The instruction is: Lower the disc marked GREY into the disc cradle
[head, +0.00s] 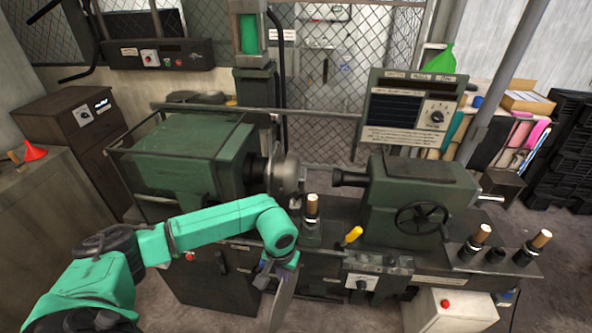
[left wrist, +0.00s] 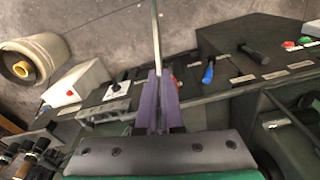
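My left gripper (head: 279,264) is in front of the lathe bed, its purple fingers (left wrist: 157,108) closed. They hold a thin grey disc (head: 281,300), which hangs edge-on below the gripper in the head view. The disc shows as a narrow upright strip in the left wrist view (left wrist: 156,42). No marking on the disc is readable. I cannot pick out the disc cradle with certainty. A grey slotted bracket (left wrist: 108,114) sits on the machine front in the left wrist view. My right gripper is not in view.
The green lathe has a headstock (head: 190,160), a metal chuck (head: 287,175) and a tailstock with a handwheel (head: 422,218). Wood-topped tools (head: 481,236) stand on the right. A white box with a red button (head: 447,312) projects in front.

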